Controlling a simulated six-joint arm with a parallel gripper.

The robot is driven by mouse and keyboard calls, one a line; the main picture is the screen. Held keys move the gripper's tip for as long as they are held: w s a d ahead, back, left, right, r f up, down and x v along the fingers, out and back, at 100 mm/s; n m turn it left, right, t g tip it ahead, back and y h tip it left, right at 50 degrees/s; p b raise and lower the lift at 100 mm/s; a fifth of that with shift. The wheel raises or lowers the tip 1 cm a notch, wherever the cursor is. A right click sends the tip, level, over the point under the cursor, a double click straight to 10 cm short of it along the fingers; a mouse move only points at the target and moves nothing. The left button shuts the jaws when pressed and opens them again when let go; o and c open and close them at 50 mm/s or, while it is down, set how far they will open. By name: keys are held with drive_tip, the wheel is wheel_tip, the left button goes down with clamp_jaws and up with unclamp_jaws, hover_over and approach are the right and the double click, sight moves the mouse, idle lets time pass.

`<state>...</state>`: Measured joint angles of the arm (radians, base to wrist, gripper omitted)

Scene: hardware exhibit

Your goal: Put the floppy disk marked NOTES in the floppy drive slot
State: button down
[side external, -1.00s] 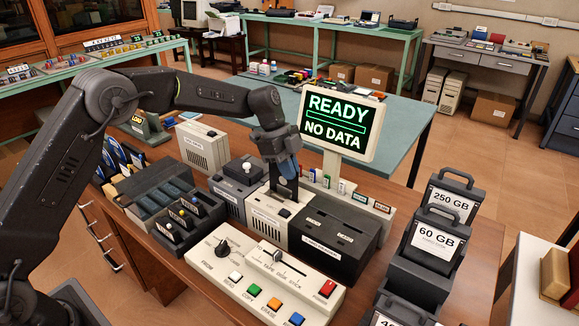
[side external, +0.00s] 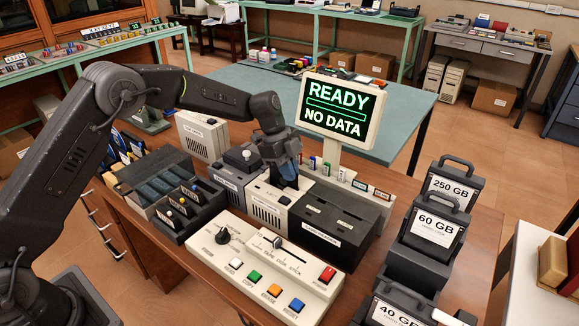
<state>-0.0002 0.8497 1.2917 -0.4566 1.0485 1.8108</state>
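My gripper (side external: 286,172) points down over the beige floppy drive (side external: 264,211), which stands on the wooden bench between two dark units. It appears shut on a dark, flat piece, seemingly the floppy disk (side external: 288,184). Only a little of this piece shows between my fingers and the drive's top. Its lower part appears to be in or right at the slot, but the slot is hidden. I cannot read a NOTES mark on it. The monitor (side external: 340,108) behind reads READY and NO DATA.
A dark drive (side external: 330,229) stands close on the right and a grey unit with a knob (side external: 235,170) on the left. The control panel (side external: 265,262) lies in front. Dark media racks (side external: 165,190) are at left, and GB cartridges (side external: 437,225) at right.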

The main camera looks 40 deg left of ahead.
drive_tip(key=shift+f, duration=0.95)
drive_tip(key=c, duration=1.8)
unclamp_jaws()
drive_tip(key=o, duration=0.5)
drive_tip(key=shift+o, duration=0.2)
drive_tip(key=shift+r, duration=4.05)
